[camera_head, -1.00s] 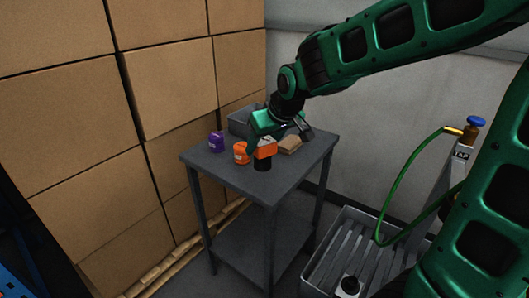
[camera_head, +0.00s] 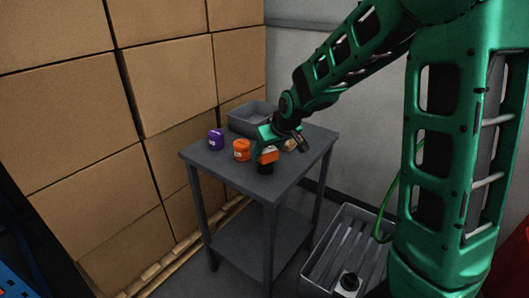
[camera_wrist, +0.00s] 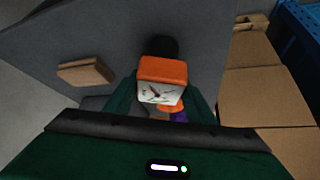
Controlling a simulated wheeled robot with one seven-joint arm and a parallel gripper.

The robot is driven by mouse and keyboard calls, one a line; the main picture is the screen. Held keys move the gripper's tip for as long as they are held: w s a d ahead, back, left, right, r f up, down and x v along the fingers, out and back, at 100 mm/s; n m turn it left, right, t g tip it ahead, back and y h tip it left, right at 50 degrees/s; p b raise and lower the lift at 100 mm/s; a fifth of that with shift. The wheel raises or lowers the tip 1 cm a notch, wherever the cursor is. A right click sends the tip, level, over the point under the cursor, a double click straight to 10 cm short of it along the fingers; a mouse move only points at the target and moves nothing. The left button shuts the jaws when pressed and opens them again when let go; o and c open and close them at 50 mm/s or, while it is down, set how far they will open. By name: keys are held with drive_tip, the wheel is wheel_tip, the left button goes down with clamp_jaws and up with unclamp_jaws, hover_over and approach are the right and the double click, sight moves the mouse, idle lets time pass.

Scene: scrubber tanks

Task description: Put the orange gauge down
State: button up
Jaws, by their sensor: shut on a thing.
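The orange gauge (camera_head: 268,156) has an orange box-shaped body with a black round part (camera_head: 265,168) below it. In the wrist view the gauge (camera_wrist: 162,70) shows its white dial, between the two green fingers. My gripper (camera_head: 265,149) is shut on the gauge, over the front part of the grey table (camera_head: 232,174). The black part is at or just above the tabletop; I cannot tell whether it touches. In the wrist view my gripper (camera_wrist: 161,99) hides part of the table.
An orange container (camera_head: 241,150) stands just left of the gauge, with a purple container (camera_head: 216,140) farther left. A grey bin (camera_head: 240,127) sits at the table's back. A tan block (camera_head: 291,144) lies behind the gripper. Stacked cardboard boxes (camera_head: 170,90) stand left.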

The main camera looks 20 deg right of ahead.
drive_tip(key=o, duration=1.2)
drive_tip(key=v, duration=1.2)
drive_tip(key=shift+r, duration=0.1)
drive_tip(key=s+d+f+m+g+h, duration=0.25)
drive_tip(key=s+d+m, duration=0.25)
drive_tip(key=s+d, duration=1)
drive_tip(key=s+f+m+g, duration=0.1)
drive_tip(key=s, duration=0.5)
drive_tip(key=s+f+m+g+y, duration=0.1)
drive_tip(key=s, duration=0.5)
drive_tip(key=s+d+f+m+g, duration=0.1)
drive_tip(key=s+m+g, duration=0.1)
drive_tip(key=s, duration=0.4)
drive_tip(key=shift+s+f, duration=0.2)
drive_tip(key=shift+s, duration=0.05)
